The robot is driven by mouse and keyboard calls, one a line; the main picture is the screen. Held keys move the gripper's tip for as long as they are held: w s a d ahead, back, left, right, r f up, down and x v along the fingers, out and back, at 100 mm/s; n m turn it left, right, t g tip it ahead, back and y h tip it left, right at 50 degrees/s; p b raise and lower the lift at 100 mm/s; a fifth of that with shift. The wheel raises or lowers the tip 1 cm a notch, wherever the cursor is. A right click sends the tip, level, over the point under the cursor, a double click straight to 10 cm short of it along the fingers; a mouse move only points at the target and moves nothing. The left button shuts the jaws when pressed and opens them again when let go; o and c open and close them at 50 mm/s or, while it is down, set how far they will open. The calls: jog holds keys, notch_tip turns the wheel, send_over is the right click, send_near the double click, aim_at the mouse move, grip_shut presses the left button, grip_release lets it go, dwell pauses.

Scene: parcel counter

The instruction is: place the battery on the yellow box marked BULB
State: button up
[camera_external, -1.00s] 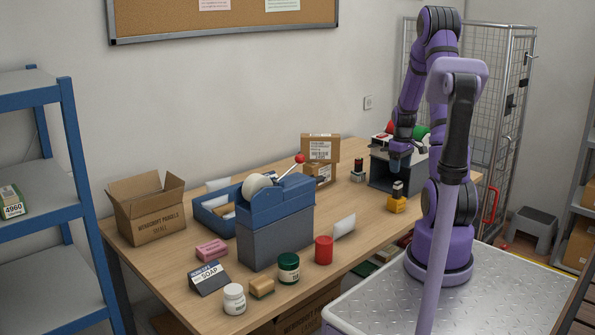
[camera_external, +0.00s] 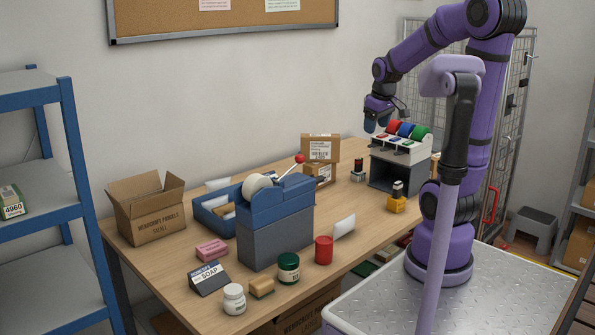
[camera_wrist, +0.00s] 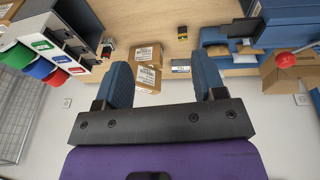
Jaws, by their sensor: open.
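A small yellow box (camera_external: 397,205) stands on the counter in front of the grey organizer; any lettering on it is too small to read. A small dark and pale upright piece (camera_external: 398,189) rests on top of it; I cannot tell for sure if this is the battery. Another small dark upright piece (camera_external: 357,163) on a pale and green base stands left of the organizer. My gripper (camera_external: 377,123) is open and empty, raised above the counter behind the organizer's left side, apart from these things.
The grey organizer (camera_external: 392,180) holds red, blue and green rolls. Two cardboard boxes (camera_external: 320,150) are stacked at the back. A blue tape dispenser (camera_external: 275,210), an open carton (camera_external: 148,215), a red jar (camera_external: 324,250) and a green jar (camera_external: 288,268) stand leftward. The counter's middle is partly clear.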

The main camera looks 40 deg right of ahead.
jog(key=s+a+r+t+y, duration=0.1)
jog(key=s+a+r, duration=0.4)
jog(key=s+a, duration=0.7)
jog(key=shift+s+r+t, duration=0.25)
jog(key=shift+s+t, duration=0.1)
jog(key=shift+t, duration=0.45)
